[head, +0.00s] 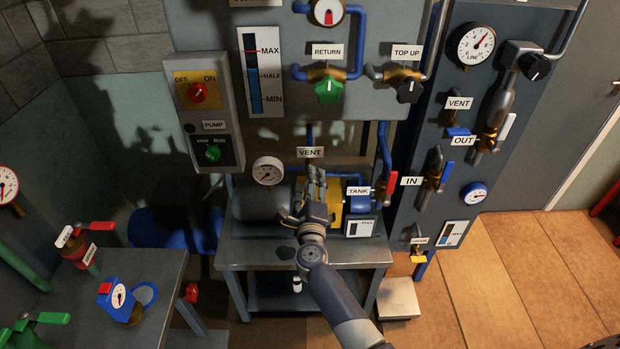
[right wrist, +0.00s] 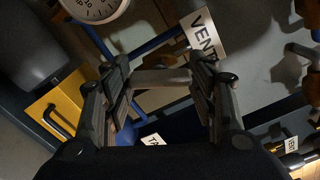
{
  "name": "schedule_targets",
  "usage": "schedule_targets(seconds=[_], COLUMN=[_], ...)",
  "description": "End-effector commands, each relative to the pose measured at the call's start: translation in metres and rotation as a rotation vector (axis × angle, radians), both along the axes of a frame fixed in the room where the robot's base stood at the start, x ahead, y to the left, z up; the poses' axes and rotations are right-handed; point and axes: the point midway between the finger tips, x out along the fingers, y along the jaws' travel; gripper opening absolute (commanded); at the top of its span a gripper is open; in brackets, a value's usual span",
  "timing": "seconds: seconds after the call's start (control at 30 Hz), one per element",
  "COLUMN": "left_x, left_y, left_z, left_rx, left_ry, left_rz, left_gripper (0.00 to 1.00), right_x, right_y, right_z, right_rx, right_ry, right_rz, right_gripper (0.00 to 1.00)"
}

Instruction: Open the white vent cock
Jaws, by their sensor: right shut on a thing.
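My right gripper (head: 315,188) reaches in from the bottom to just below the VENT label (head: 310,152) at the middle bench. In the right wrist view its two fingers (right wrist: 160,88) are closed on the white vent cock (right wrist: 160,77), seen as a pale flat lever bridging the gap between them. The VENT label also shows in the right wrist view (right wrist: 203,36), just beyond the right finger. In the head view the lever is hidden behind the gripper. My left gripper is not in view.
A round gauge (head: 268,170) sits close left of the gripper. A red lever (head: 391,186) and the TANK label (head: 358,190) are at its right. The bench front (head: 345,253) is mostly clear.

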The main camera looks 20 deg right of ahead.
Motion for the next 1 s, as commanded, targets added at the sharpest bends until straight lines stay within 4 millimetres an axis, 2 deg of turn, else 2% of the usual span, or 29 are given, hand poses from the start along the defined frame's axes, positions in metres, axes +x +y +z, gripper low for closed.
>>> schedule_targets(seconds=[0.1, 0.5, 1.0], left_x=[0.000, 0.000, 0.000], left_y=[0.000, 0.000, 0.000], left_z=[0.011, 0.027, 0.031], left_rx=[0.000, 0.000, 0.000], left_ry=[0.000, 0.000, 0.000], left_rz=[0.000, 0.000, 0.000], left_gripper=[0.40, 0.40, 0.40], right_x=[0.000, 0.000, 0.000], right_y=[0.001, 0.001, 0.001], right_z=[0.002, 0.000, -0.002], right_rx=[-0.103, -0.367, -0.460], right_ry=[0.032, 0.107, 0.133], right_rz=[0.001, 0.001, 0.001], right_gripper=[0.29, 0.29, 0.29])
